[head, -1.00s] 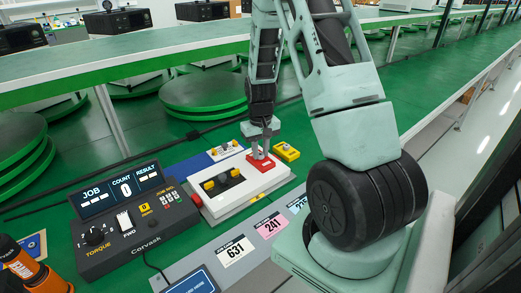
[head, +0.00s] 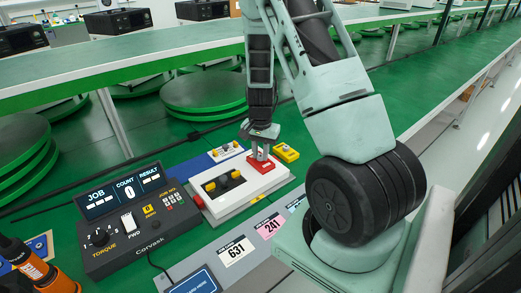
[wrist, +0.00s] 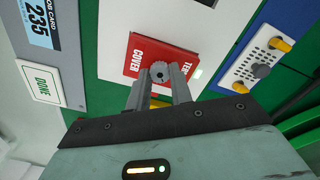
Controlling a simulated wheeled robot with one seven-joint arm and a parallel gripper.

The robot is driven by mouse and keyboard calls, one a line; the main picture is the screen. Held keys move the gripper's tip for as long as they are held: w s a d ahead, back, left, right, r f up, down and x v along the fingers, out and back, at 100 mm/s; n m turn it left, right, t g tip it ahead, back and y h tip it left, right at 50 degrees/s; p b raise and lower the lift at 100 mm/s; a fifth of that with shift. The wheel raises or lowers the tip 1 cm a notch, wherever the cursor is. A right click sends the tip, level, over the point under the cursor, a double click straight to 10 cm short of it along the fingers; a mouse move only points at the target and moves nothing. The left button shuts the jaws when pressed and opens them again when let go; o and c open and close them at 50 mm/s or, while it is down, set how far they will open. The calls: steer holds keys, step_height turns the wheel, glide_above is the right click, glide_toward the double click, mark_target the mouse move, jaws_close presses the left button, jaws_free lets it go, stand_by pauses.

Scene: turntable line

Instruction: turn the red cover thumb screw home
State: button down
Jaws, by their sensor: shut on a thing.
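The red cover (head: 268,168) sits at the back right corner of a white unit (head: 245,196). In the wrist view, the red cover (wrist: 148,56) carries white lettering, partly hidden by my fingers. The grey thumb screw (wrist: 158,71) shows as a round knurled head over the cover's edge. My gripper (wrist: 159,78) is shut on the screw head, one finger on each side. In the head view my gripper (head: 260,154) points down onto the cover. The screw itself is hidden there, and how deep it sits cannot be told.
A yellow block (head: 286,152) stands just right of the cover, and a tray with yellow parts (head: 226,151) lies behind. The torque controller (head: 135,222) stands left, reading count 0. An orange-black tool (head: 38,268) is at the lower left. Job cards (head: 237,251) lie in front.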

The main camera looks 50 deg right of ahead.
mark_target(261, 156)
steer(key=shift+m, duration=1)
steer(key=shift+p, duration=0.3)
steer(key=c, duration=1.2)
jaws_free()
steer(key=shift+c, duration=0.2)
steer(key=shift+r, duration=0.1)
step_height(261, 156, up, 17)
steer(key=shift+r+p, duration=0.15)
steer(key=shift+p, duration=0.2)
